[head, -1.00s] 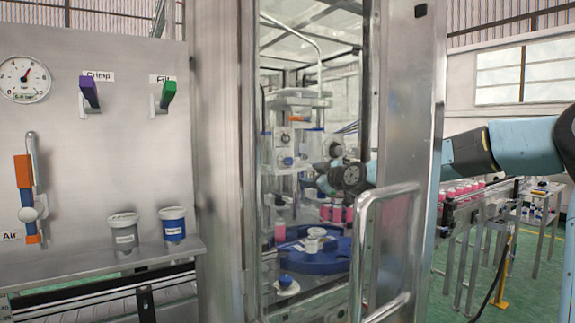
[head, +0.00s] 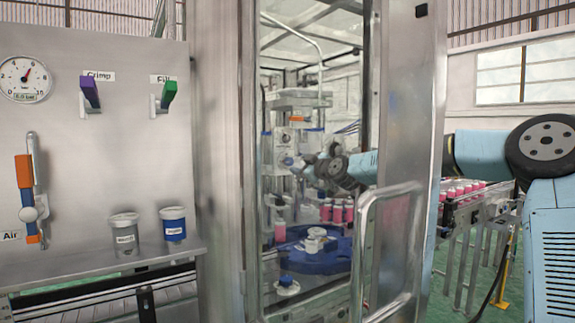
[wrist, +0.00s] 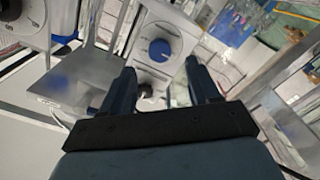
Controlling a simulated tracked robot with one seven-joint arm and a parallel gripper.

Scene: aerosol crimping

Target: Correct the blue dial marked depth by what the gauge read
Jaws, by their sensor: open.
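The blue dial (wrist: 160,49) sits on a white plate with markings around it, too small to read. It also shows small inside the machine in the head view (head: 287,161). My gripper (wrist: 159,70) is open, its two dark fingers pointing at the dial from either side and below it in the wrist view. Nothing is between the fingers, and I cannot tell whether they touch the plate. In the head view my gripper (head: 308,167) is just right of the dial, inside the open doorway.
A dark knob (wrist: 8,12) on a white plate is at the wrist view's upper left. A round gauge (head: 25,80) hangs on the left panel. The door handle (head: 362,240) stands at the doorway's right. A blue turntable (head: 318,262) lies below my gripper.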

